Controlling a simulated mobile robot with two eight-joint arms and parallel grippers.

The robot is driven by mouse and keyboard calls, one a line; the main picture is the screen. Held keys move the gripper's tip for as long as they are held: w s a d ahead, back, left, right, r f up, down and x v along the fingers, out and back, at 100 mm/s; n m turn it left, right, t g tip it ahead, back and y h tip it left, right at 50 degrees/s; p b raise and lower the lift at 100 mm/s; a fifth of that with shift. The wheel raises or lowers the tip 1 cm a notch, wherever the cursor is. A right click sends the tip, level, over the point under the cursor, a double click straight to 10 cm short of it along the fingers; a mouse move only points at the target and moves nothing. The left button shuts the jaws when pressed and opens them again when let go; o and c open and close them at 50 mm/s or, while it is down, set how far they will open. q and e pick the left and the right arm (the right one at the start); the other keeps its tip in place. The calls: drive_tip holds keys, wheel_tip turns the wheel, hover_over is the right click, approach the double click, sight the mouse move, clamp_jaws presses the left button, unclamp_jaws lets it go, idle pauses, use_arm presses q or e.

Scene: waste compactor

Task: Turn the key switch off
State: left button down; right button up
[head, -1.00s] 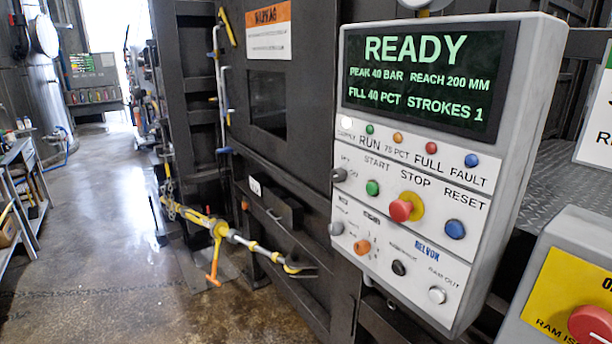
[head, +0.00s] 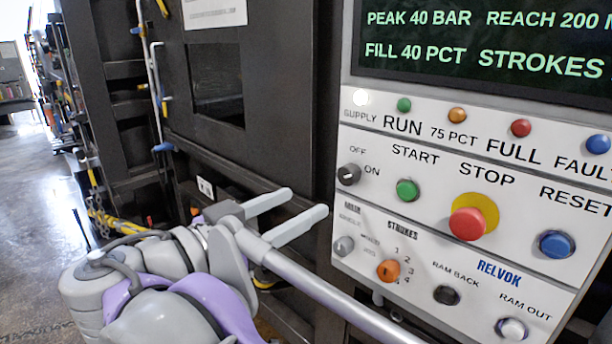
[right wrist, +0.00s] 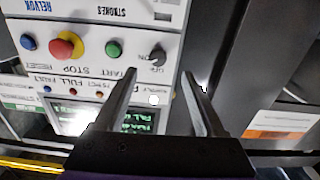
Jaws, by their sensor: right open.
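The key switch (head: 348,174) is a small dark knob at the left edge of the white control panel, between the printed words OFF and ON. I cannot clearly read which word it points to. My right gripper (head: 307,202) is open and empty, left of the panel and apart from the switch. In the right wrist view the picture is upside down; the key switch (right wrist: 158,55) shows just beyond and between the open fingertips of the right gripper (right wrist: 159,74). The white supply lamp (head: 361,97) above the switch looks lit. My left gripper is not in view.
Close to the switch are the green start button (head: 407,190), the red stop button (head: 468,223), a grey selector (head: 343,245) and an orange strokes knob (head: 388,270). The display (head: 485,50) above is lit. The dark compactor door (head: 217,85) stands behind the gripper.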

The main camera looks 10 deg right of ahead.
sight(344, 178)
drive_tip(key=x, duration=1)
drive_tip(key=shift+d+r, duration=0.25)
drive_tip(key=shift+r, duration=0.15)
clamp_jaws()
